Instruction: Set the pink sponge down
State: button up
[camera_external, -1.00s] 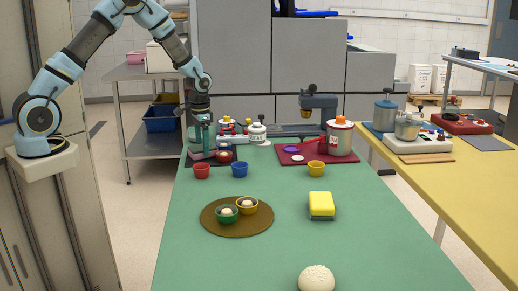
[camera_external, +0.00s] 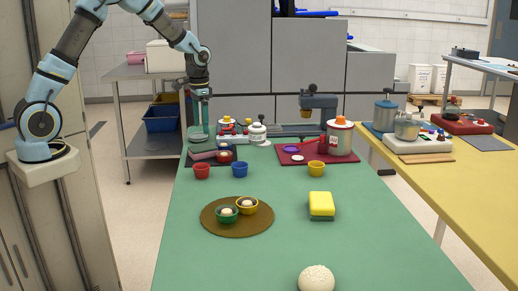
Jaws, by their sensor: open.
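The fingers are small in this view, so the exact gap is hard to make out.
A red cup (camera_external: 202,171) and a blue cup (camera_external: 240,169) are in front. A yellow sponge (camera_external: 321,204) lies at centre right.

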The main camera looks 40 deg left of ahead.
jog(key=s+a+n, duration=0.1)
jog(key=s+a, duration=0.2)
jog(key=s, duration=0.7)
jog(key=s+a+r+n+t, duration=0.1)
jog(key=s+a+n, duration=0.1)
jog(key=s, duration=0.8)
jog(key=shift+s+a+t, duration=0.3)
jog(key=shift+a, duration=0.5)
jog(key=shift+w, duration=0.1)
